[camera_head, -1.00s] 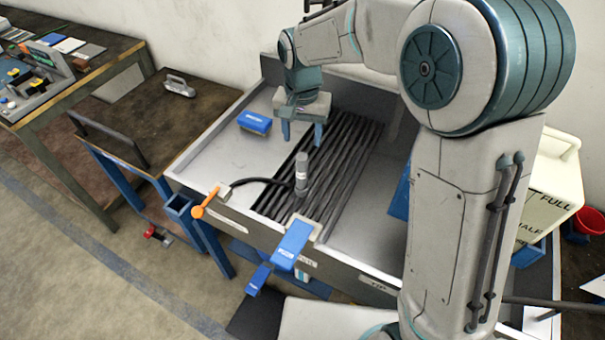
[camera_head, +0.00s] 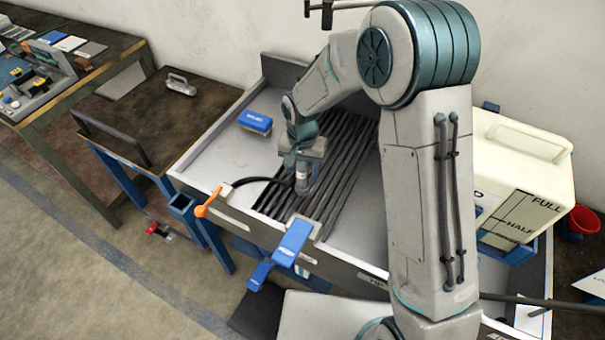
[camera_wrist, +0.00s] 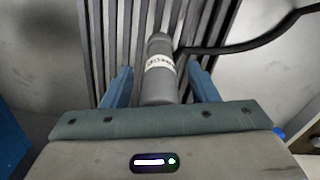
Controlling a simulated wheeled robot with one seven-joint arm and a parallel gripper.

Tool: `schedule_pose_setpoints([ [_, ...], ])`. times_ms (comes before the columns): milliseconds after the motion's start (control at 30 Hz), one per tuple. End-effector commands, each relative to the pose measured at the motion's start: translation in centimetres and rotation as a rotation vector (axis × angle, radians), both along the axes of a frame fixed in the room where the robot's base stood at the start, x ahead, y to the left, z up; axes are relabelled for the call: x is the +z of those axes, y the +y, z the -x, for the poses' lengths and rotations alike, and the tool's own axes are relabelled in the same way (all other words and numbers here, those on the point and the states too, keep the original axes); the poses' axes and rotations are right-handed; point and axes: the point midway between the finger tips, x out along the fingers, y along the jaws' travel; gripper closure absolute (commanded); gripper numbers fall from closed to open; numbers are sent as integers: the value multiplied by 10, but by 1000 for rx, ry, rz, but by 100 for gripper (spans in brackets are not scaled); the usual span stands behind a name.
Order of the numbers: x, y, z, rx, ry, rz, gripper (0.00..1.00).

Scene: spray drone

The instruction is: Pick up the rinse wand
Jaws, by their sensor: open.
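The rinse wand is a grey cylinder with a white label and a black hose. In the wrist view the rinse wand (camera_wrist: 159,72) stands between the two blue fingers of my gripper (camera_wrist: 160,84), which are open with a gap on each side of it. In the head view my gripper (camera_head: 302,172) is over the black slatted grate, and the wand (camera_head: 302,185) shows just below it, partly hidden by the gripper. The black hose (camera_head: 255,181) runs from the wand to the left toward the orange lever.
The wand is on the black grate (camera_head: 345,170) of a grey sink bench. A blue block (camera_head: 255,122) lies on its left side. An orange lever (camera_head: 207,203) and a blue handle (camera_head: 292,241) are at the front edge. A cream tank (camera_head: 522,175) stands at right.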

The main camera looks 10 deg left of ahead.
Motion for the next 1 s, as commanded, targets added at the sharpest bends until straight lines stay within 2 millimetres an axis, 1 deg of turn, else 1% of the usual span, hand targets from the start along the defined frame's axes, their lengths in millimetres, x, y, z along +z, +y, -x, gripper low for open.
schedule_pose_setpoints([
  [167, -1, 0, 0, 0, -1, 0, 46],
  [200, -1, 0, 0, 0, -1, 0, 49],
  [267, -1, 0, 0, 0, -1, 0, 66],
  [300, -1, 0, 0, 0, 0, 0, 77],
  [367, -1, 0, 0, 0, -1, 0, 94],
  [400, -1, 0, 0, 0, -1, 0, 98],
  [433, 0, 0, 0, 0, -1, 0, 98],
  [467, 0, 0, 0, 0, -1, -1, 100],
  [767, 3, 0, 0, -1, -2, -2, 100],
  [867, 9, 1, -1, -1, -4, -3, 100],
  [967, 20, 1, -1, -1, -5, -3, 100],
  [1000, 26, 1, -1, 0, -6, -3, 100],
])
